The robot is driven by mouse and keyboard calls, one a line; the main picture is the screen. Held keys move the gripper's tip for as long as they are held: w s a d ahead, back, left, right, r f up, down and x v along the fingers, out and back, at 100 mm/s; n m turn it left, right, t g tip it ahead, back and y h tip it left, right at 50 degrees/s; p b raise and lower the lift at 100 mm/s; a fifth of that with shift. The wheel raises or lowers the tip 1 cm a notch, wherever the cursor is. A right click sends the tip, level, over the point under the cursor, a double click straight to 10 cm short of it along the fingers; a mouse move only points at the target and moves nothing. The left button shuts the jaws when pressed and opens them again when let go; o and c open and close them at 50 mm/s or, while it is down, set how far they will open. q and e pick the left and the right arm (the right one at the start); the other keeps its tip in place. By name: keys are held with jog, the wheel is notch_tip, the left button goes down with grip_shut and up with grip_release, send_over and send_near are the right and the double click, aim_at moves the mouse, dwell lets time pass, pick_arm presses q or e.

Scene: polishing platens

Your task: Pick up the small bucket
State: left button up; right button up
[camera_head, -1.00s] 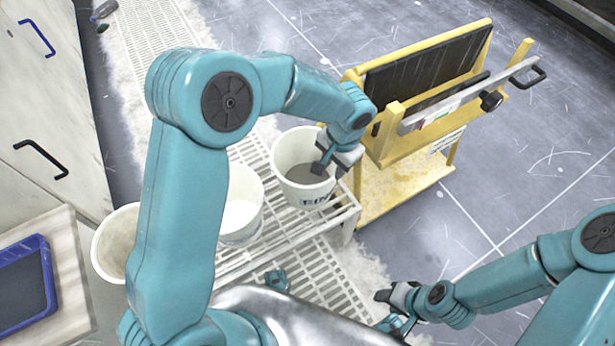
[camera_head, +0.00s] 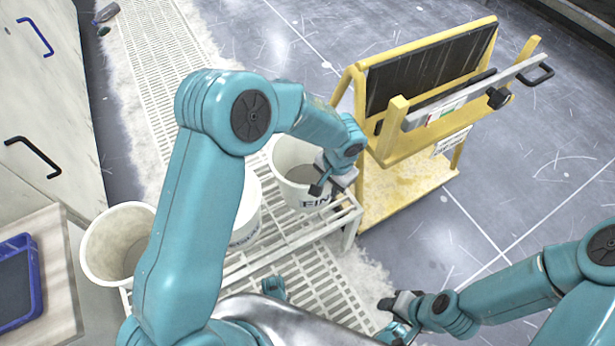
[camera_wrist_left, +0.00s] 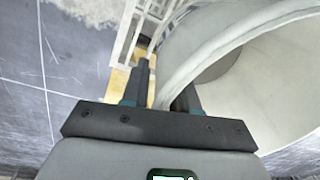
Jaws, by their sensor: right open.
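A white bucket (camera_head: 287,157) with dark "FIN" lettering stands upright at the right end of a white slatted rack, with a grey inside. My left gripper (camera_head: 326,178) is at its right-hand rim. In the left wrist view the bucket wall (camera_wrist_left: 178,62) passes between the two fingers of my left gripper (camera_wrist_left: 165,85), with a small gap beside the left finger; the other finger is partly hidden by the rim. My right gripper (camera_head: 388,306) is low at the front right, open and away from the buckets.
A second lettered white bucket (camera_head: 246,215) stands on the rack (camera_head: 335,228), partly behind my left arm. A third white bucket (camera_head: 105,247) is further left. A yellow stand (camera_head: 375,195) with a dark panel is close right of my left gripper. Open floor (camera_head: 540,150) lies right.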

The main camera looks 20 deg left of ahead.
pick_arm(q)
grip_shut()
dwell(1.2)
